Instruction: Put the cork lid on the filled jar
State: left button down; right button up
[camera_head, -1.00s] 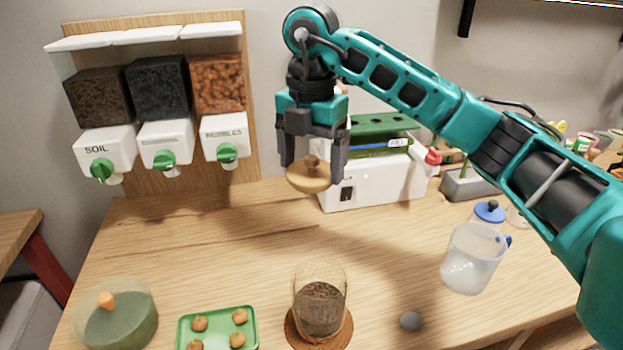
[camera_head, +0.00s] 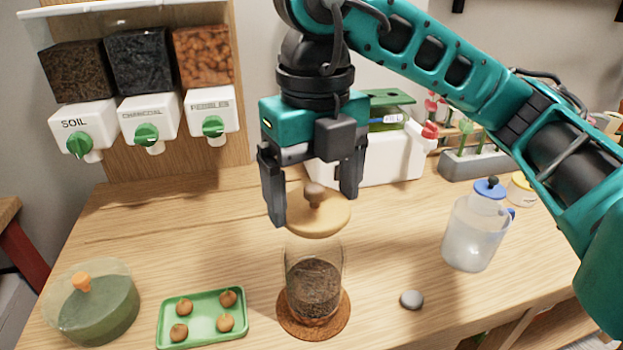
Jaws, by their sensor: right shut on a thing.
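The cork lid (camera_head: 330,219) is a round tan disc with a darker knob. My right gripper (camera_head: 314,204) has its fingers either side of the knob and holds the lid roughly level. The glass jar (camera_head: 314,285) stands upright below, with dark soil-like filling, on a round cork mat (camera_head: 284,318). I cannot tell whether lid and jar touch. My left gripper does not show.
A green tray (camera_head: 203,335) with several small brown balls and a lidded glass bowl (camera_head: 98,315) stand to the left. A grey stone (camera_head: 411,299) and a clear jug (camera_head: 474,235) are to the right. Dispensers (camera_head: 148,120) and a white machine (camera_head: 390,160) stand behind.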

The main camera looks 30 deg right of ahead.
aim_at(314, 218)
notch_tip(314, 218, down, 2)
jog(key=shift+f+b, duration=0.2)
jog(key=shift+b, duration=0.5)
jog(key=shift+f+b, duration=0.8)
jog(key=shift+f, duration=0.35)
pick_arm(q)
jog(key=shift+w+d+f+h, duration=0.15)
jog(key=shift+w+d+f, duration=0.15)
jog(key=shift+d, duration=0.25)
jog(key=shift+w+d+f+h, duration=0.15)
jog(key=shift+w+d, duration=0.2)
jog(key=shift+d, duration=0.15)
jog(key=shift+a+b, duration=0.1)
jog(key=shift+b, duration=0.2)
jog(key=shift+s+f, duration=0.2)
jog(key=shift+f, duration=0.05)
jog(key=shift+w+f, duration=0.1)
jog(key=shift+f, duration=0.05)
pick_arm(e)
jog(key=shift+f, duration=0.2)
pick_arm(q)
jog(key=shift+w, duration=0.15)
